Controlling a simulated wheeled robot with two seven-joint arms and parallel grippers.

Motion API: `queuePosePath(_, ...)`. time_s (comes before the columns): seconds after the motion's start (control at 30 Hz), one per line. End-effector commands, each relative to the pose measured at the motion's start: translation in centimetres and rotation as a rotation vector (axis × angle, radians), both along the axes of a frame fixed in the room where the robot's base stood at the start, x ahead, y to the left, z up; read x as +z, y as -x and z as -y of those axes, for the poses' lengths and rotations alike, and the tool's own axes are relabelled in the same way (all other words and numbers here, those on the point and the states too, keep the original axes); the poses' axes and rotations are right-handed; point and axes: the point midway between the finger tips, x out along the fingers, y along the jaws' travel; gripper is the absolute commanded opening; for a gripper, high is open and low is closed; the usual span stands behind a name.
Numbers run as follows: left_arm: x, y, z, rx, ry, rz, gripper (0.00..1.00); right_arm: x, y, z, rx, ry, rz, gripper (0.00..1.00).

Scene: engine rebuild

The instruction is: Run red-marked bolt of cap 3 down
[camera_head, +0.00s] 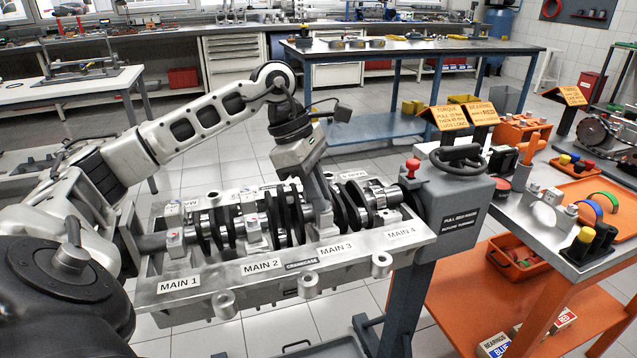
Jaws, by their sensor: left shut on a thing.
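The grey crankcase (222,283) lies across the stand with the crankshaft (284,212) in it. Its front edge is labelled MAIN 1 to MAIN 4. My left gripper (322,208) reaches down from above onto the MAIN 3 place. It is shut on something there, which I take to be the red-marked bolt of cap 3. The fingers hide that bolt and most of cap 3. Cap 1 (176,241) and cap 2 (253,228) sit over the shaft to the left. My right gripper is out of view.
The grey stand head (452,208) with a black handwheel and red knob rises at the crankcase's right end. An orange-and-grey cart (537,232) at the right holds signs, trays and small parts. A blue workbench (420,48) stands behind, with open floor between.

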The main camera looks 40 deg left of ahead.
Motion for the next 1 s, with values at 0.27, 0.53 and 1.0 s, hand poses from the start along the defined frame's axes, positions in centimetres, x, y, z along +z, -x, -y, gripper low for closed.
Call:
queuePosePath(0.27,0.5,-0.4,0.0,-0.262,0.003,0.006,0.0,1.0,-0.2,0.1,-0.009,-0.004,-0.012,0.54)
queuePosePath(0.53,0.4,-0.7,-0.1,-0.518,0.0,0.009,0.0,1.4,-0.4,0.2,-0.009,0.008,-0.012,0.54)
queuePosePath(1.0,0.5,-1.1,0.0,-0.964,-0.001,0.011,0.0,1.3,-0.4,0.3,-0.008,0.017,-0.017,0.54)
